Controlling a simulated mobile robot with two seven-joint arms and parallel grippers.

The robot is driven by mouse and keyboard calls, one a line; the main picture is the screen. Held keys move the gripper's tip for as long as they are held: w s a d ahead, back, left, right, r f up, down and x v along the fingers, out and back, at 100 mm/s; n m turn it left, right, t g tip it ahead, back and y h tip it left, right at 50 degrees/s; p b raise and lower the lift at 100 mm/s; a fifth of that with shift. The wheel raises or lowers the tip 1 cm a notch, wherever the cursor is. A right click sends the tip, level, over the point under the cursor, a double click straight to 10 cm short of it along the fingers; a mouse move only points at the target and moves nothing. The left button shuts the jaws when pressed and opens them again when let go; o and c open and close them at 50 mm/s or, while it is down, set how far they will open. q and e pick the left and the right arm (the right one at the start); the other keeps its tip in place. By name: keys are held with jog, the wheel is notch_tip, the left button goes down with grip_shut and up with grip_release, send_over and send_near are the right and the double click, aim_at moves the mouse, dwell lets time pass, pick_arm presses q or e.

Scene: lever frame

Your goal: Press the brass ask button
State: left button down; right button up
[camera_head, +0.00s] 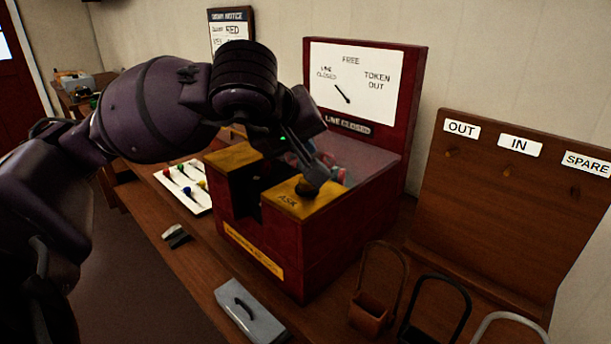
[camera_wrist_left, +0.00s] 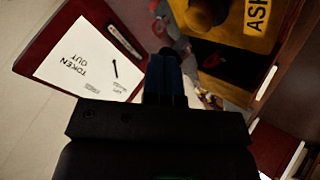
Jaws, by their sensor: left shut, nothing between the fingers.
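The brass ask button (camera_head: 305,189) sits on a yellow plate marked ASK on top of the red box (camera_head: 330,235). It is partly hidden by my left gripper (camera_head: 318,178) in the head view. In the left wrist view the button (camera_wrist_left: 205,12) is a round knob at the top edge, beside the ASK lettering. My left gripper (camera_wrist_left: 164,58) is shut and empty, with its fingertips close to the button. In the wrist view the tips appear to one side of it; I cannot tell whether they touch. My right gripper is not in view.
An upright dial panel (camera_head: 365,85) rises behind the box. A wooden board (camera_head: 515,190) labelled OUT, IN and SPARE stands at right, with hoop-handled pouches (camera_head: 370,310) in front.

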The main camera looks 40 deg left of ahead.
pick_arm(q)
jog(key=shift+r, duration=0.85)
jog(key=shift+r+p, duration=0.3)
jog(key=shift+r, duration=0.3)
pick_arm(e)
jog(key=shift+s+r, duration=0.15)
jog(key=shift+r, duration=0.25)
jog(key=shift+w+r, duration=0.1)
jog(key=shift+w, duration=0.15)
